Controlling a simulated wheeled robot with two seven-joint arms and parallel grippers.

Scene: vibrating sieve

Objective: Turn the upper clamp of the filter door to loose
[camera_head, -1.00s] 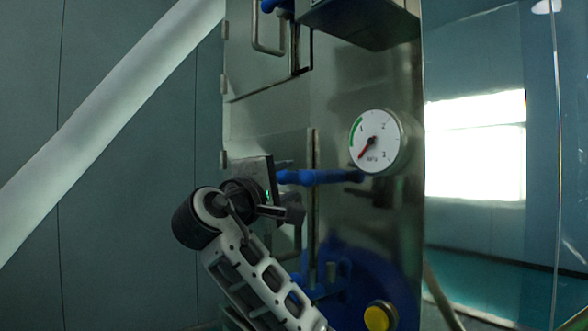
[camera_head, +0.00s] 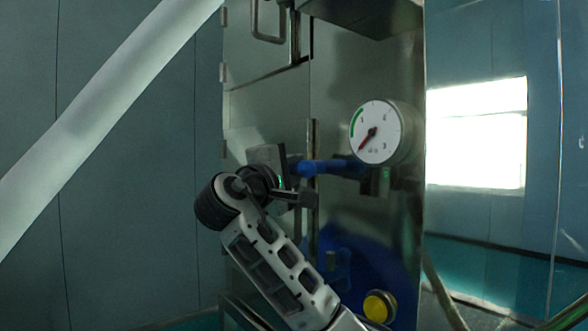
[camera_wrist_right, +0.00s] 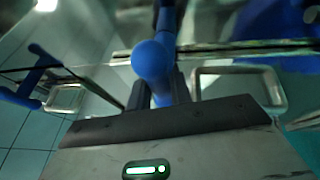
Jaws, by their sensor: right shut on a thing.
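A blue clamp handle (camera_head: 325,167) sticks out across the metal front of the machine, left of and below the gauge. In the right wrist view its rounded blue end (camera_wrist_right: 154,59) lies between the fingers. My right gripper (camera_head: 296,168) is shut on this handle, coming from the left; its fingers are mostly hidden in the head view. In the wrist view the fingers (camera_wrist_right: 160,88) stand on both sides of the blue handle. My left gripper is not in view.
A round pressure gauge (camera_head: 378,132) sits right of the handle. Below are a blue round part (camera_head: 365,262) and a yellow button (camera_head: 380,306). The wrist view shows a metal loop handle (camera_wrist_right: 240,86) and another blue handle (camera_wrist_right: 36,76).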

